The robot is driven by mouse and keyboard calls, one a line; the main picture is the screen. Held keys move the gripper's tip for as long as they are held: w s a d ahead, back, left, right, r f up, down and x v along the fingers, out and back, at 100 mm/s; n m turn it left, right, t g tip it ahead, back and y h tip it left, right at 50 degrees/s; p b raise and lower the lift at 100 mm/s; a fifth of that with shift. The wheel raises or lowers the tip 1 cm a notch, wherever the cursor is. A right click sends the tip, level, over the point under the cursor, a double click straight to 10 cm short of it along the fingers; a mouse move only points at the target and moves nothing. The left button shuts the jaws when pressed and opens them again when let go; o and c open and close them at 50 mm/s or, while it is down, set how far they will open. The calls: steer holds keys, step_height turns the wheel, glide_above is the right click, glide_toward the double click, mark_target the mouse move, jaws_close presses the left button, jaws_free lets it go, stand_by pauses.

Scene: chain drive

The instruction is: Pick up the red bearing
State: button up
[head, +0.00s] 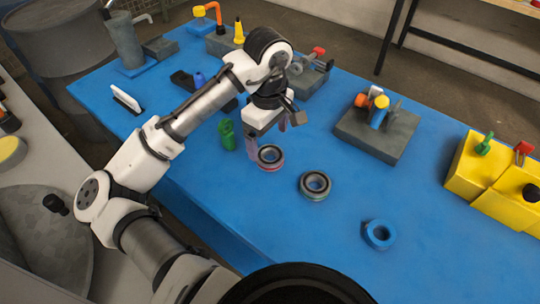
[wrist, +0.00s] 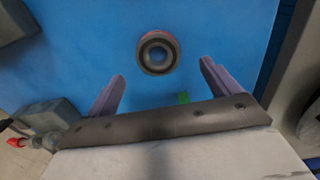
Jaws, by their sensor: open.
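The red bearing (head: 269,168) is a dark ring with a reddish outer rim, lying flat on the blue table near its front edge. It also shows in the wrist view (wrist: 158,70), at top centre. My gripper (head: 268,138) is open, pointing down, above and just behind the bearing in the head view. In the wrist view its two mauve fingers (wrist: 162,71) are spread wider than the bearing, with nothing between them. The bearing lies just ahead of the fingertips there, and no contact shows.
A grey-rimmed bearing (head: 314,196) and a blue ring (head: 370,240) lie to the right. A green part (head: 227,135) stands close left of my gripper. A grey fixture block (head: 375,139) and yellow blocks (head: 480,184) stand further right. The front right table is mostly clear.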

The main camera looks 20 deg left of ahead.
mark_target(270, 160)
steer(key=shift+w+d+f+p, duration=0.1)
steer(key=shift+f+p, duration=0.2)
steer(key=shift+f, duration=1.2)
steer(key=shift+d+f+p, duration=0.1)
steer(key=shift+f+p, duration=0.2)
steer(key=shift+f, duration=1.2)
steer(key=shift+c, duration=0.5)
steer(key=c, duration=1.2)
